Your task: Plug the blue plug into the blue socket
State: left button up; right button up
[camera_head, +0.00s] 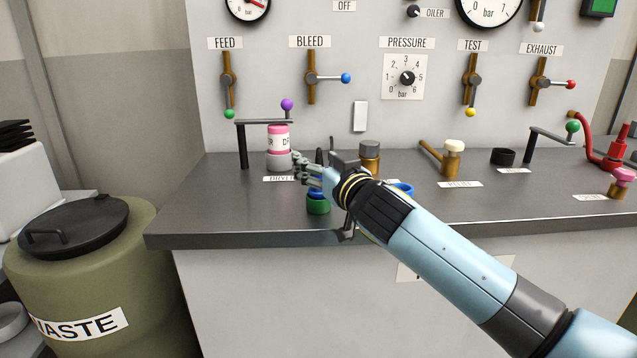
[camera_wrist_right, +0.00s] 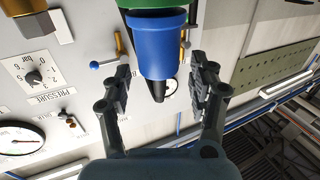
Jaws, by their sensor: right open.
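The blue plug (camera_wrist_right: 160,45) stands between the two fingers of my right gripper (camera_wrist_right: 163,78) in the right wrist view, which is upside down. A short black stem sticks out of its narrow end. Its wide end meets a green socket-like piece (camera_wrist_right: 152,4). In the head view the green piece (camera_head: 318,206) stands on the bench, with the blue plug mostly hidden behind my right gripper (camera_head: 309,172). The right gripper is open around the plug, with gaps on both sides. A blue ring (camera_head: 403,188), likely the blue socket, shows partly behind my right arm. My left gripper is out of view.
A pink-banded cylinder (camera_head: 278,140) stands left of the gripper, beneath a lever. A brass fitting with a grey cap (camera_head: 369,154) stands just behind the gripper. The bench (camera_head: 220,215) is clear at its front left. An olive waste drum (camera_head: 90,270) stands left.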

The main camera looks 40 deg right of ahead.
jog(key=shift+c, duration=0.3)
grip_shut()
jog(key=shift+f, duration=0.1)
